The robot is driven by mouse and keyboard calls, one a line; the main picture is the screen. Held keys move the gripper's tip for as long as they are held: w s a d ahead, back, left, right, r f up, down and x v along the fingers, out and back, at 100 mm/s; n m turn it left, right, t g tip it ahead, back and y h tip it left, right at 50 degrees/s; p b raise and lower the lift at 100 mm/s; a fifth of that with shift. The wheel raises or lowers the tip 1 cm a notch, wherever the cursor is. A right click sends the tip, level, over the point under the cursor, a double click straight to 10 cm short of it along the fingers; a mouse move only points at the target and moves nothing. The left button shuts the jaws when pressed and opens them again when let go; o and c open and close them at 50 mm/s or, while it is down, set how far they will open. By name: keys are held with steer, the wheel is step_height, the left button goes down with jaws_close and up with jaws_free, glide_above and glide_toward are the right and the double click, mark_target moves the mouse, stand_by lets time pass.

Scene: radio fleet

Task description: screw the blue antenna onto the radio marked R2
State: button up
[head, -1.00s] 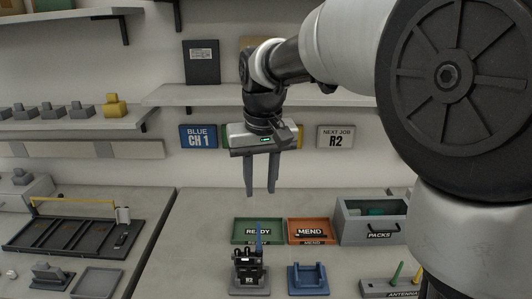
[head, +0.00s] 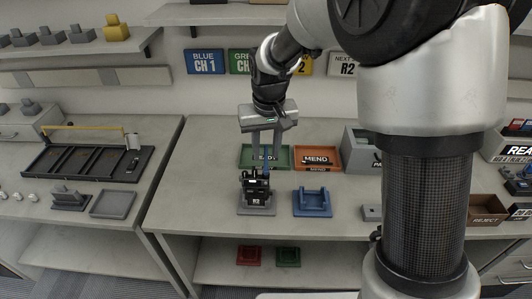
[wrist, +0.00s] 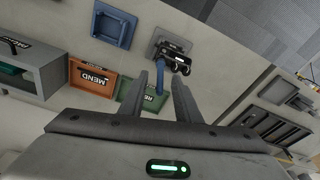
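The radio marked R2 (head: 255,188) is black and stands upright on a grey stand on the bench. It also shows in the wrist view (wrist: 173,54). The blue antenna (wrist: 160,81) stands at the radio's top and points up toward my gripper. In the head view it is partly hidden near the fingers. My gripper (head: 266,152) points down just above the radio, with its fingers apart. In the wrist view the antenna's upper end lies in the gap between the fingers (wrist: 164,80). I see no clear contact. Whether the antenna is seated in the radio cannot be told.
A blue cradle (head: 312,203) is empty to the radio's right. The green READY tray (head: 283,163) and orange MEND tray (head: 337,167) lie behind. A grey PACKS bin (head: 362,150) is at the right. A dark rack (head: 80,166) is on the left bench.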

steer(key=shift+w+f, duration=0.1)
steer(key=shift+f, duration=0.75)
steer(key=shift+c, duration=0.2)
jaws_close()
steer(key=m, duration=0.3)
steer(key=shift+a, duration=0.1)
steer(key=shift+m+h, duration=0.4)
steer(key=shift+m, duration=0.4)
